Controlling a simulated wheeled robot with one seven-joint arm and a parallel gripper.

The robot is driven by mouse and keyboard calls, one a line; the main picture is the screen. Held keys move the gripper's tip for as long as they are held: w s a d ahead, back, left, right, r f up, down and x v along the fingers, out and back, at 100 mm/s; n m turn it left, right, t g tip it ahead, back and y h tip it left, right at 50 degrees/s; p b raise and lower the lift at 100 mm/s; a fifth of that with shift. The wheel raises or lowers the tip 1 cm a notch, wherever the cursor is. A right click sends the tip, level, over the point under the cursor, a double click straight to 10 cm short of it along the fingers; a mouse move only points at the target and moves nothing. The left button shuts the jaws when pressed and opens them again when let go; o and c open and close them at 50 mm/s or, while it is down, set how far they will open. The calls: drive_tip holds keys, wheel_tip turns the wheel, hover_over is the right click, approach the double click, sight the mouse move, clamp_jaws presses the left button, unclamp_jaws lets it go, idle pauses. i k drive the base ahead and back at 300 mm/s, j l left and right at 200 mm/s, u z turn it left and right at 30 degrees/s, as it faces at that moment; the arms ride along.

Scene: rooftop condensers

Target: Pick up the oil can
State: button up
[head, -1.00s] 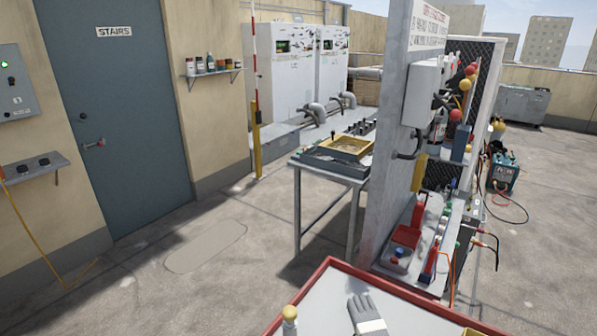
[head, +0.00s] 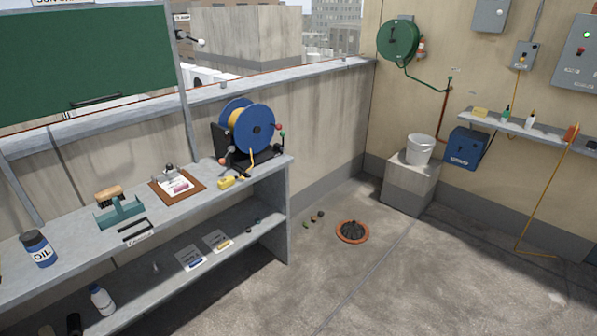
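The oil can (head: 38,248) is a dark blue container with a white label reading OIL. It stands, looking slightly tilted in the picture, on the top shelf of the grey workbench (head: 70,256) at the far left of the head view. Nothing covers it. My gripper is not in view, so its distance from the can does not show.
A white bottle (head: 102,300) is on the lower shelf. A floor drain (head: 352,231) lies beyond the bench; the concrete floor (head: 420,285) is mostly clear.

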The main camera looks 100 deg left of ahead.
sight(41, 251)
drive_tip(key=k+u, duration=0.25)
drive_tip(key=u, duration=0.2)
drive_tip(key=k+u, duration=0.3)
drive_tip(key=u, duration=3.05)
drive_tip(key=j+u, duration=0.2)
drive_tip(key=u, duration=0.2)
drive_tip(key=i+j+u, duration=0.1)
drive_tip(key=u, duration=0.35)
